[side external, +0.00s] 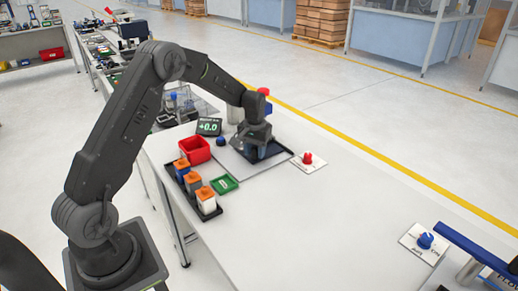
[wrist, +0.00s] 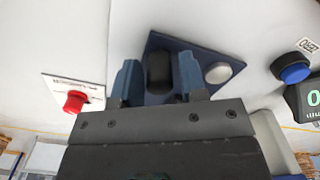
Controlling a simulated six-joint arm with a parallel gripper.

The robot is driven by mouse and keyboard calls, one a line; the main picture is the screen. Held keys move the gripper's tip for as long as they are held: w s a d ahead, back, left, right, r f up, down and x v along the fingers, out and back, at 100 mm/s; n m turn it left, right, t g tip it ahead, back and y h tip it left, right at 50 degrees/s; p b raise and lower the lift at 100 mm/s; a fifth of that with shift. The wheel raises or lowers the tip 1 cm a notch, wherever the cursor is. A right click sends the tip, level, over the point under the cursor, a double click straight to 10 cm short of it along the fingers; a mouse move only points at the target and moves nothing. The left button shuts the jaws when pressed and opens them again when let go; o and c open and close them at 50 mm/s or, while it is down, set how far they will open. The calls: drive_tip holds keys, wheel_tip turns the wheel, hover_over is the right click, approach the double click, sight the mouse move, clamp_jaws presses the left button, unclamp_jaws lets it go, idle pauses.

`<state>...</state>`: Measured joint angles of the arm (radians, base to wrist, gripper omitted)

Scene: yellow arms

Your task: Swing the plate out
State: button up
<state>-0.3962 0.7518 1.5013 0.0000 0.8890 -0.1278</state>
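A dark blue plate (side external: 279,147) lies on the pale work surface under my gripper (side external: 261,150). In the wrist view the plate (wrist: 190,47) carries a dark upright post or knob (wrist: 159,72) and a pale round disc (wrist: 217,72). My gripper (wrist: 158,66) has its two blue fingers on either side of the dark post, with narrow gaps showing, so it looks open around the post. My gripper hides the near part of the plate, and the post is hidden in the side view.
A red knob on a white label (side external: 307,158) sits right of the plate. A blue button (side external: 221,141) and a display reading +0.0 (side external: 208,127) stand left. A red bin (side external: 195,150), green tray (side external: 224,184) and block rack (side external: 208,207) are nearer.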

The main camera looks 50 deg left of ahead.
drive_tip(key=c, duration=0.4)
drive_tip(key=shift+s, duration=0.15)
drive_tip(key=shift+s+a, duration=0.2)
drive_tip(key=shift+s, duration=0.75)
drive_tip(key=shift+s+a, duration=0.35)
drive_tip(key=shift+s, duration=0.4)
